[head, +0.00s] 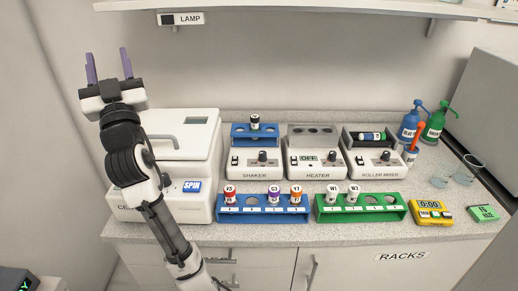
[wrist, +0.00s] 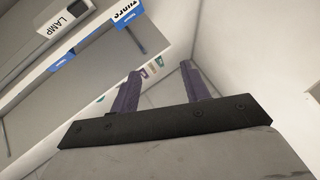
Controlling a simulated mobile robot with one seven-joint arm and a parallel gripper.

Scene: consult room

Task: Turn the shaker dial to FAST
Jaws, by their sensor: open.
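The shaker (head: 254,163) is a white box marked SHAKER at the back of the counter. Its dark dial (head: 262,156) is on the front, right of a small switch (head: 236,160). The dial's setting is too small to read. A blue rack on top of the shaker holds a dark-capped vial (head: 255,122). My gripper (head: 108,66) is raised at the upper left, above the centrifuge and well away from the dial. Its two purple fingers are apart and empty. In the wrist view my gripper (wrist: 158,88) points toward the wall and shelf; the shaker does not show there.
The heater (head: 316,163) and roller mixer (head: 375,162) stand right of the shaker. The white centrifuge (head: 180,140) is at left. A blue rack (head: 262,215) and a green rack (head: 360,215) with vials stand in front. A shelf (head: 300,8) hangs above.

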